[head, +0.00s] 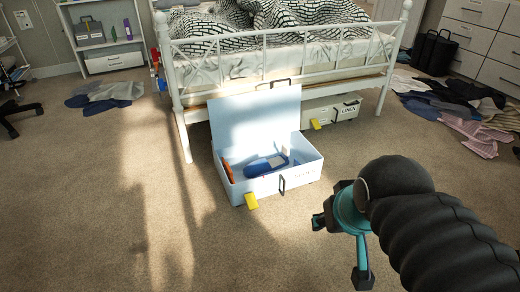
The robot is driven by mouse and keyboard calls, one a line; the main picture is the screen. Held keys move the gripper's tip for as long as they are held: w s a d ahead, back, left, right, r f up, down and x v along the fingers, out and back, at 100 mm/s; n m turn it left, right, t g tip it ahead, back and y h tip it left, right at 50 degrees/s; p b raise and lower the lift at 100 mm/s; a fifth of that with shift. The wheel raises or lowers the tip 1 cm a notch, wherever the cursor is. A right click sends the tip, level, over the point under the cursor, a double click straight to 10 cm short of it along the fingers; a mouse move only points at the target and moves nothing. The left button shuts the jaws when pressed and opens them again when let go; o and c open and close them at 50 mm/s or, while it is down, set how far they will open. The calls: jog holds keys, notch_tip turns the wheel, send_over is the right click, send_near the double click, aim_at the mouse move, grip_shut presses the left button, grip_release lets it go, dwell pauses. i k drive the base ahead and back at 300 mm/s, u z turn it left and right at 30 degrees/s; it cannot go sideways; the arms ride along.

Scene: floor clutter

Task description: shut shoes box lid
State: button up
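The shoes box (262,188) is a pale blue box on the carpet at the foot of the bed, with lettering, a dark handle and a yellow tag on its front. Inside are a blue shoe (266,166) and an orange item (228,171) by the left wall. My gripper (318,222) is to the right of the box's front and apart from it in the picture.
The white metal bed frame (275,85) stands right behind the lid. A second box marked LINEN (338,112) is under the bed. Dark clothes (455,103) lie at right, more clothes (105,93) at left. The carpet in front is clear.

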aim_at(235, 120)
jog(key=z, duration=0.05)
jog(key=i, duration=1.1)
jog(key=u, duration=0.05)
